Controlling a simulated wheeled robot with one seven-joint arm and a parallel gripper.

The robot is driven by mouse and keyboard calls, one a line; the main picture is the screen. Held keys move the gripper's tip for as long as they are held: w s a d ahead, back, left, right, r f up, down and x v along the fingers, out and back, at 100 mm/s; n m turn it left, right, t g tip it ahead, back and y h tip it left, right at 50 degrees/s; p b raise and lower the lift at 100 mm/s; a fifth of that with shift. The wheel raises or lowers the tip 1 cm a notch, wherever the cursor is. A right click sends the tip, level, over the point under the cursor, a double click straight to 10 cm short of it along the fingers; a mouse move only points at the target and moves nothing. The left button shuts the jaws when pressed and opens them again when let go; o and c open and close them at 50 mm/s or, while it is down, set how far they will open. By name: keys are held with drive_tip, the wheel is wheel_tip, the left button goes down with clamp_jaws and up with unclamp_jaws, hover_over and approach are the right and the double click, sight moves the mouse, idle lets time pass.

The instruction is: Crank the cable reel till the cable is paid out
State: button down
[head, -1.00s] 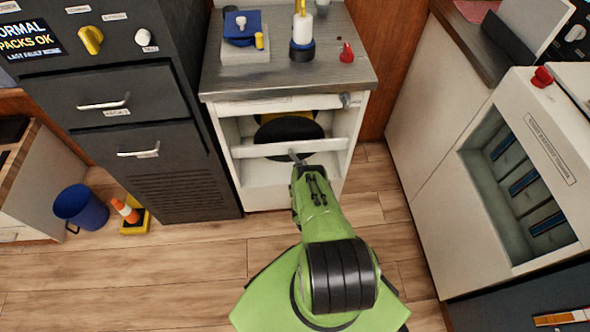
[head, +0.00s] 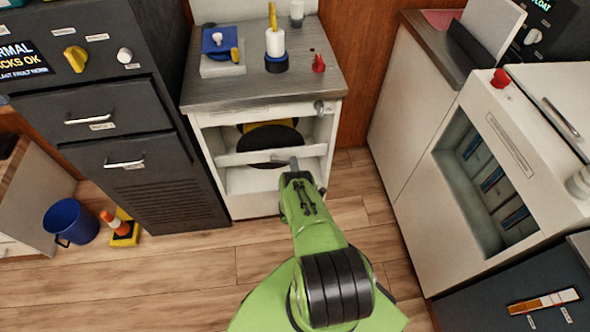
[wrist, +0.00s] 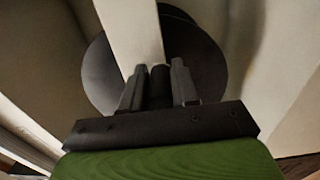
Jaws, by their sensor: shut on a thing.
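The cable reel (head: 268,145) is a dark round disc with yellow behind it, inside the open white cabinet, partly hidden by a pale crossbar. In the wrist view its dark disc (wrist: 98,75) shows behind the pale bar. My gripper (head: 292,165) is at the right part of the reel, in front of the crossbar. In the wrist view my gripper (wrist: 158,84) has its fingers on either side of a short dark cylinder, the crank handle (wrist: 160,80), and is shut on it. The crank's arm and the cable cannot be made out.
The white cabinet (head: 213,182) has a grey top with a blue-lidded box (head: 219,40), a white cylinder (head: 275,43) and a red knob (head: 318,63). Dark drawers (head: 130,160) stand left, a white unit (head: 455,180) right. A blue bucket (head: 70,220) and cone (head: 115,222) stand on the floor.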

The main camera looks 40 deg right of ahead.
drive_tip(key=shift+a+r+n+p, duration=0.1)
drive_tip(key=shift+r+n+p, duration=0.3)
drive_tip(key=shift+n, duration=0.2)
drive_tip(key=shift+r, duration=0.1)
drive_tip(key=c, duration=0.9)
unclamp_jaws()
drive_tip(key=shift+c, duration=0.2)
